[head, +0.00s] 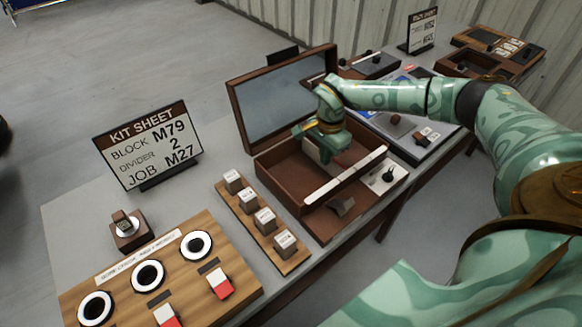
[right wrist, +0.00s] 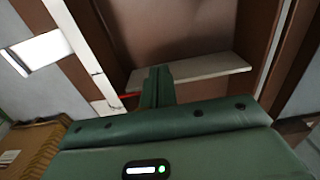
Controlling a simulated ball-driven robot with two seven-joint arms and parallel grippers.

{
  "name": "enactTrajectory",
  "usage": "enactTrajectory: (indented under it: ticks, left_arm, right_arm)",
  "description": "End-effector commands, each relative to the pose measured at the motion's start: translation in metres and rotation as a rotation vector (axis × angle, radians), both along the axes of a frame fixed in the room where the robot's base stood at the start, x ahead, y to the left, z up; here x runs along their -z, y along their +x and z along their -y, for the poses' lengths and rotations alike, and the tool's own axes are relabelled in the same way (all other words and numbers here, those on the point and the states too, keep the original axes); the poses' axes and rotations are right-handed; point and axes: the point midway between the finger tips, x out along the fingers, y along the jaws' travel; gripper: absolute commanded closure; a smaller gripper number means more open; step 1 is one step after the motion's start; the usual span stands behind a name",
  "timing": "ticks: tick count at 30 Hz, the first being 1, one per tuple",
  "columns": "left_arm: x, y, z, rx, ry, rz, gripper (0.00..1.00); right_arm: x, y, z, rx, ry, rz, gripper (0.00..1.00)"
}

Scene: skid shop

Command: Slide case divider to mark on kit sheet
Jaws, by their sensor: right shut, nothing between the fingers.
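The kit sheet (head: 146,145) stands upright at left and reads block M79, divider 2, job M27. The brown case (head: 279,168) is open, its lid tilted up at the back. A pale scale strip (head: 345,176) runs along its front wall; its marks are too small to read. My right gripper (head: 327,157) is down inside the case, shut and empty. In the right wrist view its closed fingers (right wrist: 157,84) are by a pale flat bar, apparently the divider (right wrist: 207,75); I cannot tell whether they touch. In the head view the gripper largely hides the divider. My left gripper is not in view.
A wooden rack of several small blocks (head: 262,225) stands left of the case. A board with ringed holes (head: 147,275) and red-white pieces is at the front left. A small dark block holder (head: 128,232) stands near the sheet. Other kits fill the back right.

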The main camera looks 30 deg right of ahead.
Motion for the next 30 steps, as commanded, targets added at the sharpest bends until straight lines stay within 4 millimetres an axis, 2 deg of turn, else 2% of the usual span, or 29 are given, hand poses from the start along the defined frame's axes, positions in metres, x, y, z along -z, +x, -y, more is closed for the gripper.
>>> enactTrajectory:
  ticks: [24, 30]
  left_arm:
    - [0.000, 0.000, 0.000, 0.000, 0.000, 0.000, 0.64]
    - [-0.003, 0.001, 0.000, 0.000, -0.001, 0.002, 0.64]
  right_arm:
    - [0.000, 0.001, 0.017, 0.001, 0.000, 0.000, 1.00]
    - [-0.001, 0.001, 0.014, 0.000, 0.000, 0.000, 1.00]
